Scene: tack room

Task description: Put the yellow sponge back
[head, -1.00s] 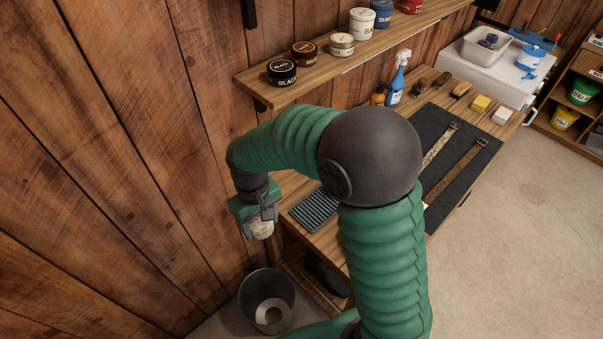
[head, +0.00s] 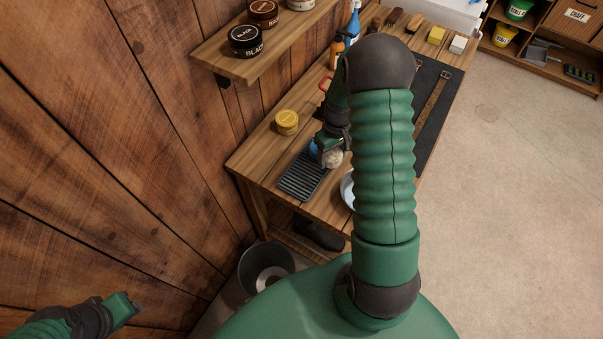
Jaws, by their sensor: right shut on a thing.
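My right gripper (head: 327,148) is shut on a pale cream, rounded, sponge-like thing (head: 333,159), over the near part of the wooden bench. It is by the upper right end of a dark ribbed rack (head: 303,178); I cannot tell whether the held thing touches anything. A yellow block (head: 437,35), which looks like a yellow sponge, lies at the bench's far end beside a white block (head: 457,44). My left gripper (head: 128,304) is at the lower left by the plank wall, away from the bench; its jaw opening is not clear.
A yellow tin (head: 286,122) stands behind the rack. A pale bowl (head: 347,190) is partly hidden by my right arm. A shelf (head: 215,57) with tins overhangs the bench's back. A grey bin (head: 266,266) stands below. A dark mat (head: 430,95) with straps lies farther along.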

